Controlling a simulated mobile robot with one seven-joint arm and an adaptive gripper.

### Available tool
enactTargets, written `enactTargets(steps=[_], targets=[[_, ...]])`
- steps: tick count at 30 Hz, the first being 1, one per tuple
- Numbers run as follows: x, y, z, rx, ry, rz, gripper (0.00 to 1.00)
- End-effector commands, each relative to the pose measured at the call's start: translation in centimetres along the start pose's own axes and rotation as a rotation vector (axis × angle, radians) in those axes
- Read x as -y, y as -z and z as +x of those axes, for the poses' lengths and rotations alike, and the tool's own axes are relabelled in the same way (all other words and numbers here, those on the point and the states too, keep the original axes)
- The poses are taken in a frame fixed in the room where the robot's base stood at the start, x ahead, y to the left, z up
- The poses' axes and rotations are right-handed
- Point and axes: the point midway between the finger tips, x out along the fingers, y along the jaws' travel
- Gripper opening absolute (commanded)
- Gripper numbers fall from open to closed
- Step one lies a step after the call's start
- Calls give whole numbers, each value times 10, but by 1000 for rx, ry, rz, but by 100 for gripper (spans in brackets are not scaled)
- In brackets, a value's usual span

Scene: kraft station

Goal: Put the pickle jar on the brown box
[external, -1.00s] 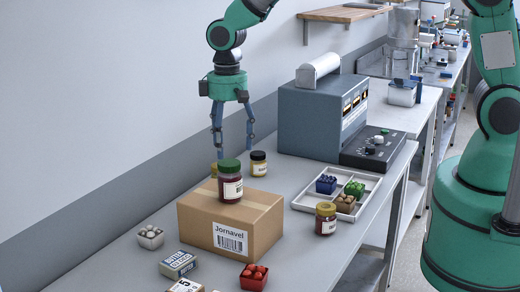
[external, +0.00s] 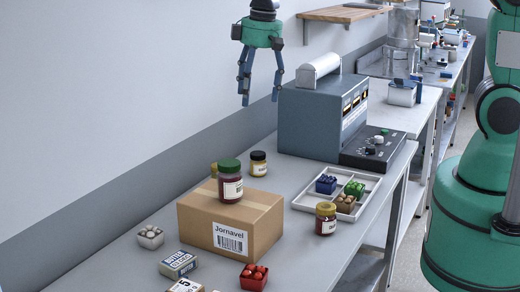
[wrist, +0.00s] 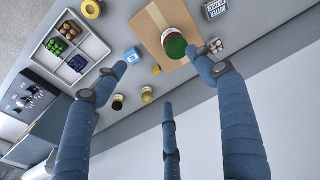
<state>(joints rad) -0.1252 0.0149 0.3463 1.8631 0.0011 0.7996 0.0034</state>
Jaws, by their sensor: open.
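A jar with a green lid and dark red contents (external: 230,182) stands upright on top of the brown box (external: 262,222). It also shows in the wrist view (wrist: 175,46), lid toward the camera, on the box (wrist: 149,30). I cannot read its label to tell whether it is the pickle jar. My gripper (external: 260,98) is open and empty, high above the table behind the box, clear of the jar. Its spread fingers fill much of the wrist view. A dark-lidded jar (external: 258,164) stands behind the box, and a yellow-lidded jar (external: 326,219) stands to its right.
A white divided tray (external: 302,203) with colored blocks lies right of the box. A grey machine (external: 308,117) stands behind it. A small yellowish jar (external: 214,170) is partly hidden behind the box. A carton (external: 179,263) and a red block container (external: 254,277) lie in front.

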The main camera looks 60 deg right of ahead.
Motion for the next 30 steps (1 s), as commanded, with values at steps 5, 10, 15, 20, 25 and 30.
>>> enactTargets(steps=[5,10,15,20,25,30], targets=[[-11,-32,-56,-58,-3,17,70],[-19,-67,-100,-107,-6,34,70],[-26,-106,-136,-158,-10,49,70],[-31,-144,-164,-205,-15,64,70],[-35,-187,-187,-254,-20,79,70],[-37,-229,-202,-305,-27,95,70]])
